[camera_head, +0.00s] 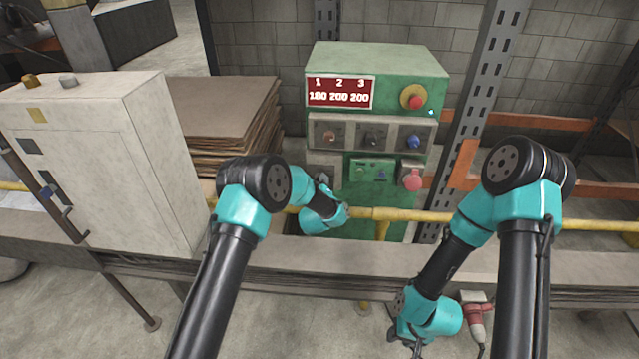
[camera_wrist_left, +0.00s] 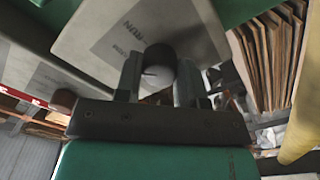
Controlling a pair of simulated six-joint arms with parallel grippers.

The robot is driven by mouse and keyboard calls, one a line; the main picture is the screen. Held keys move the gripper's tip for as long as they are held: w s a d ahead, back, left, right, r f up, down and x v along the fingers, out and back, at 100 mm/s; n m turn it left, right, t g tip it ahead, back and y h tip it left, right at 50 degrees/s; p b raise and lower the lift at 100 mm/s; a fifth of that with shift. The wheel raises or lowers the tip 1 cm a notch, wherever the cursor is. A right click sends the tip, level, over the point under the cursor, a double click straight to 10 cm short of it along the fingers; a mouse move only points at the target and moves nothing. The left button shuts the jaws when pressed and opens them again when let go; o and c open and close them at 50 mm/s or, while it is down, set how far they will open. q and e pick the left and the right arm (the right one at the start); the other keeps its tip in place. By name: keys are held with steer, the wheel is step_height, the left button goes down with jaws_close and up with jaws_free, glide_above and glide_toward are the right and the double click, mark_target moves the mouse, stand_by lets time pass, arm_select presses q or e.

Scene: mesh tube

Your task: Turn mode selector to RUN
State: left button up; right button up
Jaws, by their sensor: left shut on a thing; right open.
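The mode selector is a dark round knob (camera_wrist_left: 158,66) on a pale grey plate (camera_wrist_left: 205,40) marked RUN and another word hard to read. In the left wrist view my left gripper (camera_wrist_left: 158,82) has one finger on each side of the knob and is shut on it. A light line marks the knob's face. In the head view my left gripper (camera_head: 325,181) is at the grey box (camera_head: 321,160) on the lower left of the green control cabinet (camera_head: 385,62); the knob is hidden there. My right gripper (camera_head: 417,347) hangs low at the bottom, open and apart from the cabinet.
The cabinet carries a red display (camera_head: 340,92), a red emergency button (camera_head: 415,100), several knobs and a red mushroom button (camera_head: 412,180). A yellow pipe (camera_head: 400,215) runs in front. Stacked brown sheets (camera_head: 225,110) and a pale cabinet (camera_head: 100,150) stand left.

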arm_select(q)
steer(key=shift+m, duration=4.3)
steer(key=o, duration=0.9)
steer(key=shift+o, duration=0.2)
